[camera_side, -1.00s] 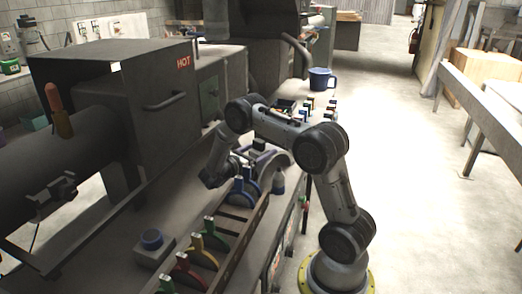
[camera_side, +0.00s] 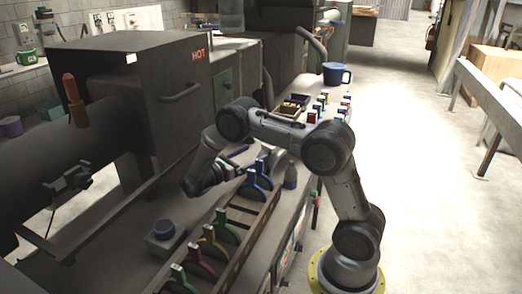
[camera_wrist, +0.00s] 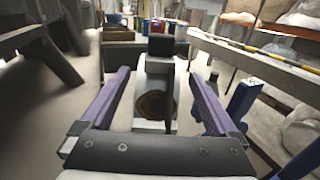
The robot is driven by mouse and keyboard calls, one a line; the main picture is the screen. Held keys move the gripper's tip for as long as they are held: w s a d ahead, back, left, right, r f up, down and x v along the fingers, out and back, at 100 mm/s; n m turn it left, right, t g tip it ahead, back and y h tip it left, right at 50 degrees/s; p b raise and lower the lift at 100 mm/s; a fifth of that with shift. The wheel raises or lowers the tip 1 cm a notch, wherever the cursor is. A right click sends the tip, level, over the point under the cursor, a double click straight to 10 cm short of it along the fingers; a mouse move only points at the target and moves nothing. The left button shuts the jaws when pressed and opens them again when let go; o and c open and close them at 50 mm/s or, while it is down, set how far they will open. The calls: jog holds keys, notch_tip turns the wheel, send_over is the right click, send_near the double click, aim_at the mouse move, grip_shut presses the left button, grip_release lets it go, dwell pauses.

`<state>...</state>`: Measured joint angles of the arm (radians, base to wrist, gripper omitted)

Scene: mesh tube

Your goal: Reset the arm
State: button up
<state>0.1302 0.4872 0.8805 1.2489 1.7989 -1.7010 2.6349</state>
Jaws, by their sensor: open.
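My gripper (camera_wrist: 160,76) is open. In the wrist view its two purple fingers stand wide apart, left and right. A grey arch-shaped piece (camera_wrist: 153,75) with a dark upright bar and a black top shows between them in the picture, with clear gaps at both sides. I cannot tell how far beyond the fingers it stands. In the side view my gripper (camera_side: 238,150) is low over the bench, left of the rack's far end, and a purple finger shows. The rack (camera_side: 243,212) holds blue, green, yellow and red arched pieces, such as the blue one (camera_side: 257,178).
A dark box marked HOT (camera_side: 150,85) stands to the left of my arm. A box with a blue button (camera_side: 164,232) sits on the bench in front. A blue mug (camera_side: 335,74) and several small coloured pieces (camera_side: 320,103) are at the back. Open floor lies right.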

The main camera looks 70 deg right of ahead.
jog(key=shift+w+a, duration=0.25)
jog(key=shift+a, duration=0.35)
